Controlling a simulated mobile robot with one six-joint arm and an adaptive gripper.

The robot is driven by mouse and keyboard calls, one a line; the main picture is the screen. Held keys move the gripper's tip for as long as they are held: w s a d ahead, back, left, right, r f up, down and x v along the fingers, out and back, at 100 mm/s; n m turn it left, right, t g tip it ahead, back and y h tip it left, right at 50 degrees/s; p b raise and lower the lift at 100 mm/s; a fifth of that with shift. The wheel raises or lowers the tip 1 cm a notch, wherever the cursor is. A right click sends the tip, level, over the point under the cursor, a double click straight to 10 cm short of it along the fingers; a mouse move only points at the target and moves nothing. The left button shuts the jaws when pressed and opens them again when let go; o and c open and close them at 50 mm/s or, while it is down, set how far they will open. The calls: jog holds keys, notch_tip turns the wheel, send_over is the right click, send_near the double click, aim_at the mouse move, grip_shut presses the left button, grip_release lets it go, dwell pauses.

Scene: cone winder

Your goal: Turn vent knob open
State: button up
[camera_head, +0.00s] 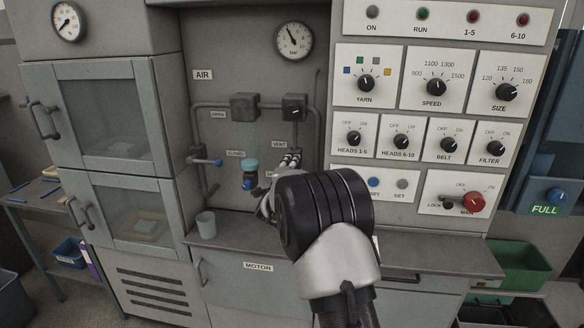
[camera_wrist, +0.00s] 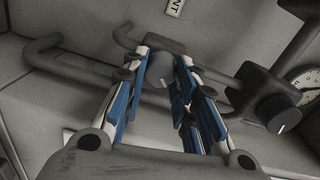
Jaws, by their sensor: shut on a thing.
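The VENT label (camera_head: 279,144) is on the back panel of the AIR section, and its end letters show at the top of the wrist view (camera_wrist: 174,7). Just below the label, in the wrist view, a round grey vent knob (camera_wrist: 159,72) sits between my blue-padded fingers. My gripper (camera_wrist: 163,62) is shut on this knob near the fingertips. In the head view my gripper (camera_head: 289,160) reaches the panel under the label, and my wrist covers much of the area. The knob is hidden there, and I cannot read its turn position.
A black knob (camera_wrist: 280,113) on a pipe fitting is close to my right finger in the wrist view. Pipes run around the vent area. A teal-topped valve (camera_head: 250,166) and a grey cup (camera_head: 206,225) are left of my gripper. The control panel (camera_head: 420,120) is at right.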

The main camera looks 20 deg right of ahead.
jog(key=o, duration=1)
jog(key=shift+o, duration=0.2)
jog(key=v, duration=1.2)
jog(key=shift+r, duration=0.1)
